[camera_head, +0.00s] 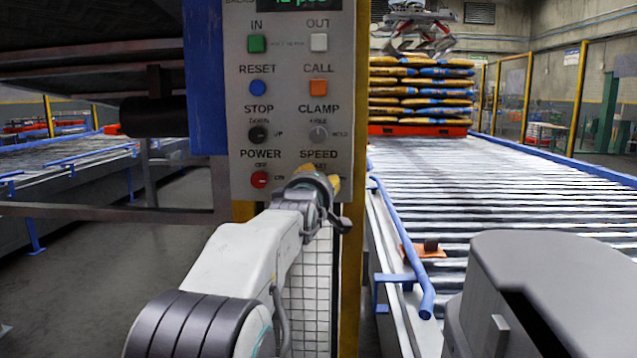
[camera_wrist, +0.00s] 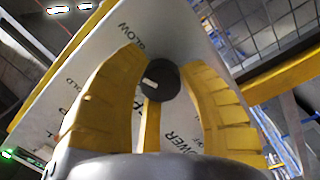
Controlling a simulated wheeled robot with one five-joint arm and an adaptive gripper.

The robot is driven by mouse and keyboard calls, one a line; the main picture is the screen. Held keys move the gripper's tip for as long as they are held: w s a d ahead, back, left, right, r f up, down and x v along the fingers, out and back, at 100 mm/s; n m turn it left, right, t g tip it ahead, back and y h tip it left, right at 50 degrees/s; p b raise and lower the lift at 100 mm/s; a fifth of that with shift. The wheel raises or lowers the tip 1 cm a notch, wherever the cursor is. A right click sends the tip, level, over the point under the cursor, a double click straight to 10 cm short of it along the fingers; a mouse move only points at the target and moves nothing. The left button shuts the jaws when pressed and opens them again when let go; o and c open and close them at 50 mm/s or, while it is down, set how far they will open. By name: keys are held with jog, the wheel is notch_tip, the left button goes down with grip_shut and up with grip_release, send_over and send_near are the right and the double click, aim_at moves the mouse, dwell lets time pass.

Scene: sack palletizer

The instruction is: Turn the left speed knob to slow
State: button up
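The control panel (camera_head: 290,100) stands upright ahead, with the SPEED label at its lower right. My gripper (camera_head: 318,185) is at that spot and hides the speed knob in the head view. In the wrist view a round dark knob (camera_wrist: 160,80) with a short white pointer mark lies between the tips of my two yellow fingers. The label above it seems to read SLOW (camera_wrist: 137,38). The fingers are close on both sides of the knob; whether they press on it I cannot tell.
A roller conveyor (camera_head: 500,190) with a blue rail (camera_head: 405,240) runs at right; stacked sacks (camera_head: 420,90) stand behind.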

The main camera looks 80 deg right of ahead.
jog(key=shift+f, duration=0.1)
jog(key=c, duration=0.5)
jog(key=shift+f+m, duration=0.1)
jog(key=shift+m, duration=2.2)
jog(key=shift+y, duration=0.3)
jog(key=o, duration=1.2)
jog(key=a, duration=1.2)
jog(key=shift+w+r, duration=0.2)
jog(key=shift+r, duration=0.1)
